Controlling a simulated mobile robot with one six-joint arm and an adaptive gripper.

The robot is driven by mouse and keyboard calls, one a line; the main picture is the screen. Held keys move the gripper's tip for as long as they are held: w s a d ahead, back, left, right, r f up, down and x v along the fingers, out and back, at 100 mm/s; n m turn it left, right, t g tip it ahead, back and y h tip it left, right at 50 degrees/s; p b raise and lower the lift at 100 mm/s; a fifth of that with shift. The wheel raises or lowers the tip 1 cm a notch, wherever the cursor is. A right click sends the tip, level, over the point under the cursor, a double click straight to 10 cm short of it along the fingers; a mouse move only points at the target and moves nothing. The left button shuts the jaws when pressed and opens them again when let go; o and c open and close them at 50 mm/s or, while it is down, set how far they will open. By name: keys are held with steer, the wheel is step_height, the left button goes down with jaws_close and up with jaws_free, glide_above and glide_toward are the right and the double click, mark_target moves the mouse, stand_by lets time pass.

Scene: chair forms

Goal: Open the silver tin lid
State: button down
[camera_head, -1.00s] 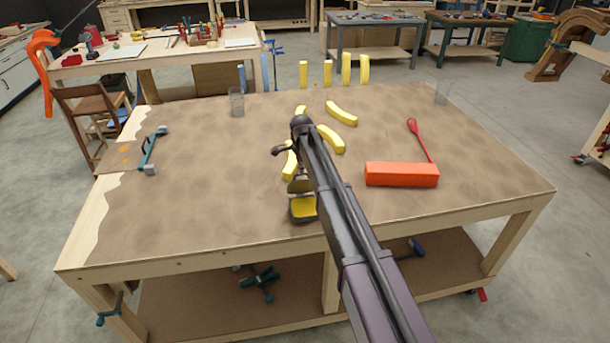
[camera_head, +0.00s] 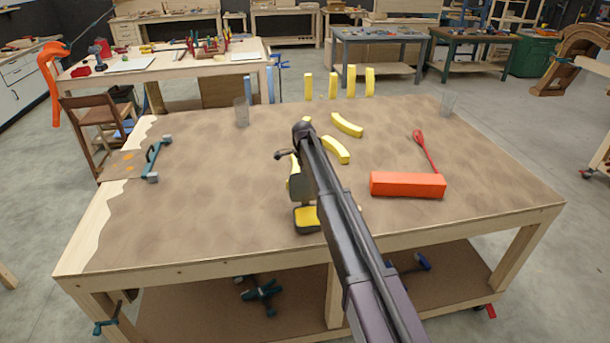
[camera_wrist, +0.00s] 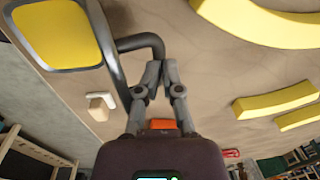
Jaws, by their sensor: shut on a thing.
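The silver tin (camera_head: 307,229) stands near the table's front edge, with its yellow inside showing; it also shows at upper left in the wrist view (camera_wrist: 87,62). Its grey lid (camera_head: 301,187) stands raised, roughly upright, at the tin's far side. In the wrist view the lid (camera_wrist: 108,45) is seen nearly edge-on, with a dark bent handle (camera_wrist: 142,41) sticking out from it. My gripper (camera_wrist: 160,66) has its fingertips closed together at the end of this handle.
An orange-red block (camera_head: 407,185) and a red spoon (camera_head: 425,150) lie to the right. Several yellow curved pieces (camera_head: 347,125) lie or stand behind the tin. Clear glasses (camera_head: 241,112) stand at the back. A blue clamp (camera_head: 153,160) is at left. The table's front left is clear.

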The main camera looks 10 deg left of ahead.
steer(key=shift+s+f, duration=0.1)
steer(key=shift+f, duration=0.25)
